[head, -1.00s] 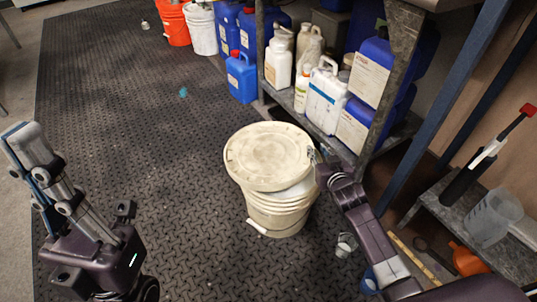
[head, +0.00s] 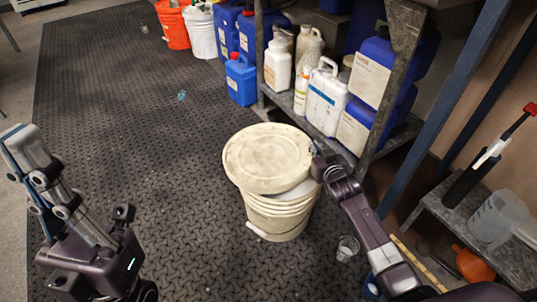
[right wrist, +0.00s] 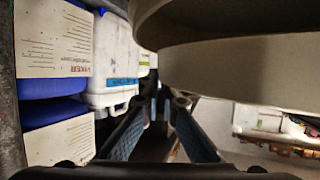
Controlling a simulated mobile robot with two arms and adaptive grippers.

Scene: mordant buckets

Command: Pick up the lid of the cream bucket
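The cream bucket (head: 277,221) stands on the black floor mat just right of the middle of the head view. Its round, stained cream lid (head: 265,156) lies over the top, set off to the left and seemingly tilted, with the white inner rim showing at the right. My right gripper (head: 316,151) is at the right edge of the lid. In the right wrist view its two fingers (right wrist: 165,100) look apart, beside the dark curved rim (right wrist: 215,30); I see nothing clamped between them.
A metal shelf with white and blue canisters (head: 326,98) stands close behind and right of my right gripper. A small clear cup (head: 347,248) is on the floor right of the bucket. A low bench (head: 445,205) is at the right. The mat (head: 120,120) is mostly free at the left.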

